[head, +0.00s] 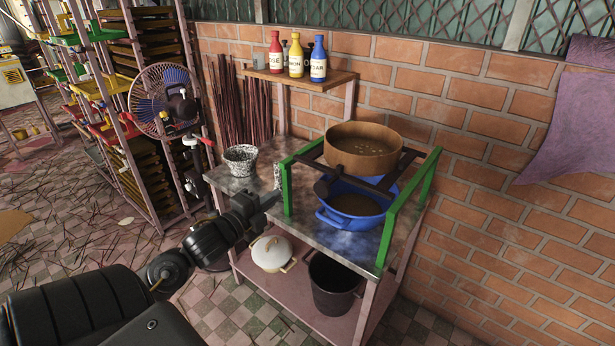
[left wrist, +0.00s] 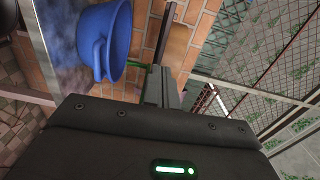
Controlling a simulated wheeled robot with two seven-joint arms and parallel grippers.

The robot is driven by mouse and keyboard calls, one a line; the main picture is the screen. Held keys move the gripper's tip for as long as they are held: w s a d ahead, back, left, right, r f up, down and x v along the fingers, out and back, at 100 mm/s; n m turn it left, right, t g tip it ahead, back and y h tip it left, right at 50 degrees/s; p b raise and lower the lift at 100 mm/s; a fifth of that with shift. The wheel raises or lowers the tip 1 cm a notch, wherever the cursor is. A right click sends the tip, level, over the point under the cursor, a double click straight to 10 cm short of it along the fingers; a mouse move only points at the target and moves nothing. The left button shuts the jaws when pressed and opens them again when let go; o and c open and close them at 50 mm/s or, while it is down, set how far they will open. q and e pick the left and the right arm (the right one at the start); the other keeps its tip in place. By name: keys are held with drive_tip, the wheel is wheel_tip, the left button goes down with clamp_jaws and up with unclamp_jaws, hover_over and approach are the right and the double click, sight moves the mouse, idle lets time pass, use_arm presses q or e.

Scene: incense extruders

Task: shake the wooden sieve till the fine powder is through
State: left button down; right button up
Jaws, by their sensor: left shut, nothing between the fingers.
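The round wooden sieve (head: 350,160) rests on dark rails of a frame with green sides (head: 408,215). A few pale bits show inside it. Below it, a blue basin (head: 335,219) holds brown powder (head: 356,205); the basin also shows in the left wrist view (left wrist: 117,45). My left gripper (head: 268,198) is shut and empty near the table's left part, left of the frame and apart from the sieve. My right gripper is in neither view.
A speckled cup (head: 240,160) stands on the metal table (head: 235,185). Bottles (head: 296,56) stand on a shelf behind. A white pot (head: 272,254) and black bucket (head: 333,285) sit on the lower shelf. A fan (head: 165,100) and racks are at left; a brick wall is behind.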

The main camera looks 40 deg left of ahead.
use_arm(q)
drive_tip(key=shift+s+d+r, duration=0.1)
drive_tip(key=shift+d+r, duration=0.15)
drive_tip(key=shift+r, duration=0.25)
drive_tip(key=p, duration=0.4)
approach(314, 166)
drive_tip(key=w, duration=0.6)
drive_tip(key=shift+w+f, duration=0.1)
drive_tip(key=shift+w, duration=0.35)
